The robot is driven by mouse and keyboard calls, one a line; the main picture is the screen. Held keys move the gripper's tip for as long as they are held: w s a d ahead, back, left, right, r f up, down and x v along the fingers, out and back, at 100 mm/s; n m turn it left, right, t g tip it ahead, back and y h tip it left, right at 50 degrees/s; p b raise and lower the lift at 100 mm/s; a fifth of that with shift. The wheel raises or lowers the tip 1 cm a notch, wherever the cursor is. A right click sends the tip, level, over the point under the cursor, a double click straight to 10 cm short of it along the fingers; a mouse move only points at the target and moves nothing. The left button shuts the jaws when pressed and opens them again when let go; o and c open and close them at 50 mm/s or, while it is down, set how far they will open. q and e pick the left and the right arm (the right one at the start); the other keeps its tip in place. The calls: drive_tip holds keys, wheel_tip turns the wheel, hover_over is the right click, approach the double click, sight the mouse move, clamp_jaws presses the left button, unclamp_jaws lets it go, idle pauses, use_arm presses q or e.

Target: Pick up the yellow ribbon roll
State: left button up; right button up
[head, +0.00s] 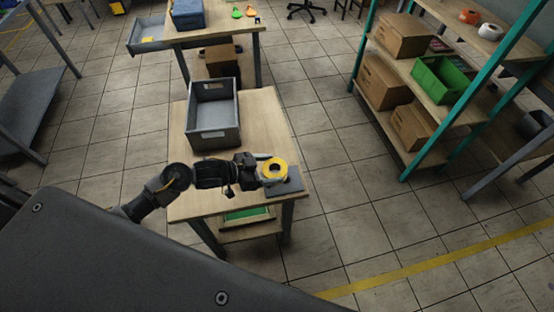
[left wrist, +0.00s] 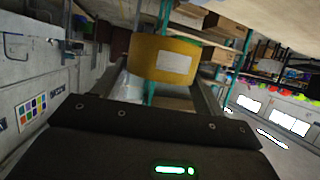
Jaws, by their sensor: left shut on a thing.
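The yellow ribbon roll (head: 283,164) is at the end of my left gripper (head: 262,171), over the right front part of the wooden table (head: 258,115). In the left wrist view the roll (left wrist: 150,53) shows large between the fingers, with a pale label on its side. My left gripper is shut on the roll. The roll appears above a dark flat object (head: 287,186) on the table; I cannot tell if they touch. My right gripper is not in view.
A grey open bin (head: 236,117) stands on the table behind my left arm. A green tray (head: 245,215) is on the table's lower shelf. A teal-framed shelf (head: 358,48) with boxes stands at the right. Tiled floor lies clear between them.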

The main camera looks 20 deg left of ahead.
use_arm(q)
drive_tip(key=s+a+r+p, duration=0.3)
drive_tip(key=s+a+p, duration=0.1)
drive_tip(key=s, duration=0.3)
drive_tip(key=shift+s+a+r+p, duration=0.25)
drive_tip(key=shift+r+p, duration=0.1)
drive_tip(key=shift+p, duration=0.2)
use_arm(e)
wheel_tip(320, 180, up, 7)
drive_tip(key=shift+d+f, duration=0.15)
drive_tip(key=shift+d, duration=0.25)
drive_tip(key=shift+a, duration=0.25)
